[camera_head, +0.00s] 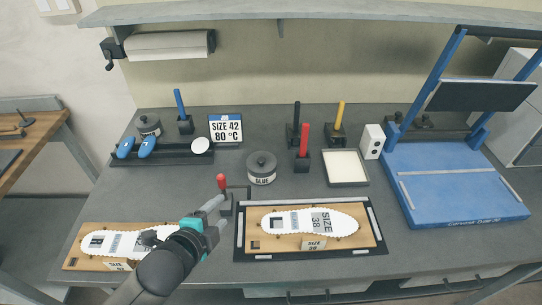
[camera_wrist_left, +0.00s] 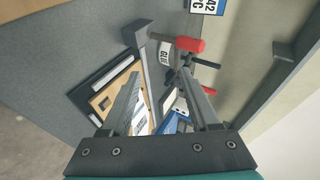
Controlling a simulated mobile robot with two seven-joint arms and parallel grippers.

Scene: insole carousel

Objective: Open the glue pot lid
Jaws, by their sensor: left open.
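The glue pot (camera_head: 262,174) is a grey round pot with a white GLUE label, standing upright near the middle of the bench. Its dark lid (camera_head: 262,159) with a small knob sits on top. My left gripper (camera_head: 212,206) is open and empty, to the front left of the pot and apart from it. In the left wrist view the open fingers (camera_wrist_left: 162,78) point towards the bench, and part of the pot's label (camera_wrist_left: 165,52) shows beyond them, partly hidden by a red-handled clamp. My right gripper is not in view.
The red-handled clamp (camera_head: 222,184) stands close to my left gripper, between it and the pot. A size 38 insole board (camera_head: 246,246) lies in front of the pot. Upright tool holders (camera_head: 302,160) and a tray (camera_head: 362,182) stand to the right.

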